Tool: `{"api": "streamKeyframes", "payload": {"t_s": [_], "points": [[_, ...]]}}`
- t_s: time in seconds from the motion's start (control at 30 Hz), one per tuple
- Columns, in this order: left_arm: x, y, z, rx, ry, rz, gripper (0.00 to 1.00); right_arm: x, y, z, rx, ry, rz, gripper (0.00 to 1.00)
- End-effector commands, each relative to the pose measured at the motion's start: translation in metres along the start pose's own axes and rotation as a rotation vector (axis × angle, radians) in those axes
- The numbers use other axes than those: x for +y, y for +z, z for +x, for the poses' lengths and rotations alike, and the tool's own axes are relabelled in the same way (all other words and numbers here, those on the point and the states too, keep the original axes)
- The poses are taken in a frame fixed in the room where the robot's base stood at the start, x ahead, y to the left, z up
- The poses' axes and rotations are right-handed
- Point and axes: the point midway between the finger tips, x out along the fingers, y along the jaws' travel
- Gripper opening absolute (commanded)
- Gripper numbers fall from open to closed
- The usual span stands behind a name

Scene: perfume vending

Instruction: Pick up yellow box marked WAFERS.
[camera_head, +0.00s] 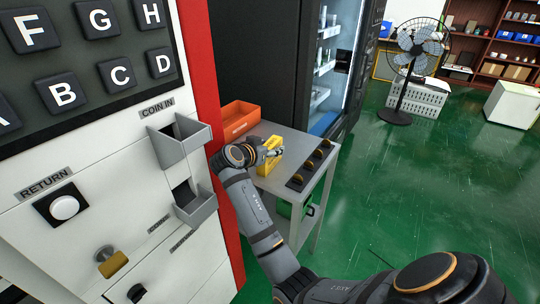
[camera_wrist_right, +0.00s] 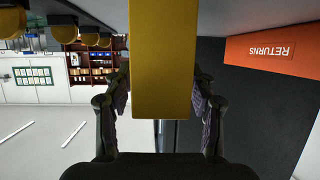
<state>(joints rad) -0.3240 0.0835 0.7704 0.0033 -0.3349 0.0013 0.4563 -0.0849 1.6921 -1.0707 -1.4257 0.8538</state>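The yellow box (camera_head: 269,162) is on the small grey table, partly hidden by my right gripper (camera_head: 268,153). In the right wrist view the yellow box (camera_wrist_right: 162,60) fills the middle between the two fingers of my right gripper (camera_wrist_right: 161,92). The finger pads lie close against its two sides, with no clear gap. I cannot tell whether it is lifted off the table, and no lettering on it is readable. My left gripper is not in view.
The grey table (camera_head: 318,185) also bears an orange RETURNS bin (camera_head: 238,120) at its back left and a dark holder (camera_head: 311,165) with several yellow-topped items at its right. The white and red vending panel (camera_head: 100,200) stands close on the left. Open green floor lies to the right.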

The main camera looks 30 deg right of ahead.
Motion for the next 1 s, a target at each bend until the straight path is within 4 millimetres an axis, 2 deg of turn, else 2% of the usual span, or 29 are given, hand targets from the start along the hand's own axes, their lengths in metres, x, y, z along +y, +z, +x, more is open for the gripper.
{"api": "streamKeyframes", "payload": {"t_s": [0.03, 0.07, 0.37, 0.57, 0.67, 1.0], "points": [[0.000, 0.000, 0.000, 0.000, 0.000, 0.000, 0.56, 0.000, 0.000, 0.000, 0.000, 0.000, 0.000, 0.45], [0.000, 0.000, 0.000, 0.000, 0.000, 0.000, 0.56, 0.000, 0.000, 0.000, 0.000, 0.000, 0.000, 0.41], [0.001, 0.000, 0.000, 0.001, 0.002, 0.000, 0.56, 0.000, 0.000, 0.000, 0.000, 0.000, 0.000, 0.01], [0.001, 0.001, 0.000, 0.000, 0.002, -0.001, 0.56, 0.000, -0.001, 0.000, 0.001, 0.000, 0.000, 0.00], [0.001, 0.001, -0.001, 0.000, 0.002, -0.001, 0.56, 0.000, -0.008, -0.003, 0.003, -0.001, 0.002, 0.00], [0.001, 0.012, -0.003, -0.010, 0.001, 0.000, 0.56, -0.001, -0.075, -0.031, 0.002, -0.001, 0.004, 0.00]]}}
